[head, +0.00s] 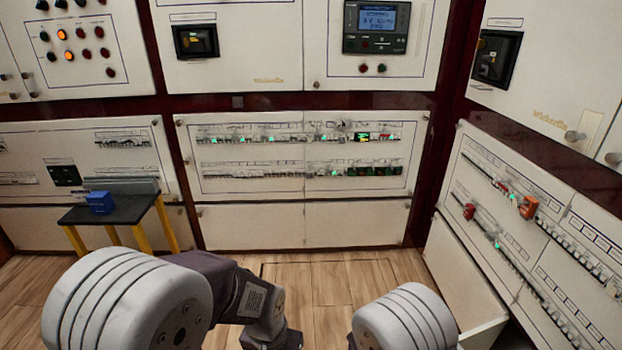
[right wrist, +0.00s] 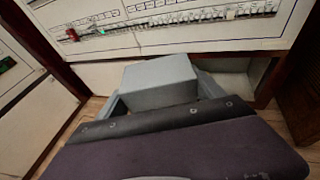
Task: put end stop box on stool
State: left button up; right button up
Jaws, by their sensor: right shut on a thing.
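In the right wrist view my right gripper (right wrist: 158,100) is shut on a plain grey box, which I take to be the end stop box (right wrist: 160,80). The box sits between the two grey fingers; its lower part is hidden behind the gripper body. The stool (head: 130,208) has a dark top and yellow legs and stands at the left in the head view, in front of a white cabinet. My left arm shows in the head view, but its fingertips are not visible. My right gripper is outside the head view.
A small blue box (head: 100,202) rests on the left part of the stool top; bare top shows to its right. White breaker cabinets (head: 300,222) line the back, and another breaker panel (head: 530,240) stands at the right. Wooden floor (head: 335,280) lies open between.

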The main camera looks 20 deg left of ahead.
aim_at(133, 207)
jog(key=i+j+u, duration=0.3)
jog(key=j+u, duration=0.2)
jog(key=i+j+u, duration=0.65)
jog(key=i+u, duration=0.15)
jog(key=u, duration=0.15)
